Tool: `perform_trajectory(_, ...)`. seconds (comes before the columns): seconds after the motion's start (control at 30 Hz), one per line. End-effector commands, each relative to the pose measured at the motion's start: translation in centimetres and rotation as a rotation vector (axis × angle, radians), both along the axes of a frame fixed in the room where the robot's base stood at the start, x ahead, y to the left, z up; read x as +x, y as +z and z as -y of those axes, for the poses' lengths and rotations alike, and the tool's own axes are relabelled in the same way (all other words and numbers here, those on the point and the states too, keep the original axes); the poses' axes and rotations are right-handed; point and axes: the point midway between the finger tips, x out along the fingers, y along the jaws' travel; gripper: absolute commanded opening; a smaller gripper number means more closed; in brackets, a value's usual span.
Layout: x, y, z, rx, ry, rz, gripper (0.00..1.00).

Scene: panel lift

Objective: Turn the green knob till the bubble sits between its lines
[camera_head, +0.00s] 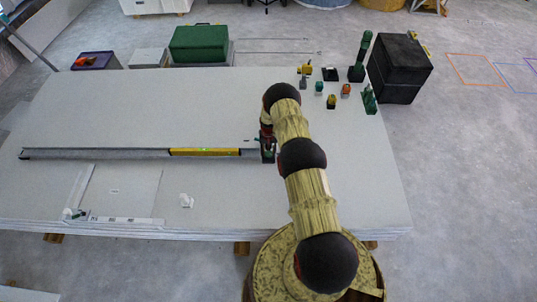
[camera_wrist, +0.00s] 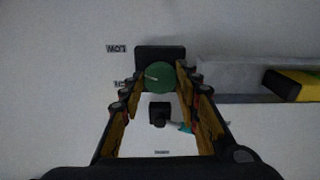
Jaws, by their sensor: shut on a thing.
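The round green knob (camera_wrist: 160,77) with a pale pointer mark sits on a black base (camera_wrist: 160,53) in the wrist view. My gripper (camera_wrist: 159,82) is shut on the knob, one finger on each side. In the head view my gripper (camera_head: 267,143) is at the right end of a long grey rail (camera_head: 95,154), and the arm hides most of the knob there. A yellow level (camera_head: 220,152) lies on the rail, with a small bright green vial (camera_head: 204,150). The bubble and its lines are too small to make out. The level's yellow end (camera_wrist: 304,86) shows in the wrist view.
A small black block (camera_wrist: 159,114) stands just below the knob in the wrist view, with printed labels (camera_wrist: 117,48) to the left. Several small coloured knobs and a black box (camera_head: 400,68) are at the panel's back right. The panel (camera_head: 130,105) behind the rail is clear.

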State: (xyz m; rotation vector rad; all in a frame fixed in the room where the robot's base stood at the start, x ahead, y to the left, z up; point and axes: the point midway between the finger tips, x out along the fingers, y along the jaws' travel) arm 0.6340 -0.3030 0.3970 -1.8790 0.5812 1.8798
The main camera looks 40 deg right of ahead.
Motion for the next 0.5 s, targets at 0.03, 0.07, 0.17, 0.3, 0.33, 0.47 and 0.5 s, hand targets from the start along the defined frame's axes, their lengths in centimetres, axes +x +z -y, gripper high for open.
perform_trajectory(0.03,0.12,-0.07,0.01,-0.001,0.022,0.002,0.07)
perform_trajectory(0.07,0.09,-0.07,0.0,-0.001,0.035,0.002,0.07)
perform_trajectory(0.17,0.13,0.0,0.02,-0.001,0.07,0.002,0.07)
perform_trajectory(0.3,0.09,0.01,-0.01,-0.001,0.1,0.001,0.07)
perform_trajectory(0.33,0.08,0.01,-0.02,-0.001,0.105,0.001,0.07)
perform_trajectory(0.47,0.07,0.02,-0.03,-0.001,0.114,0.001,0.07)
perform_trajectory(0.5,0.07,0.03,-0.03,-0.001,0.115,0.001,0.07)
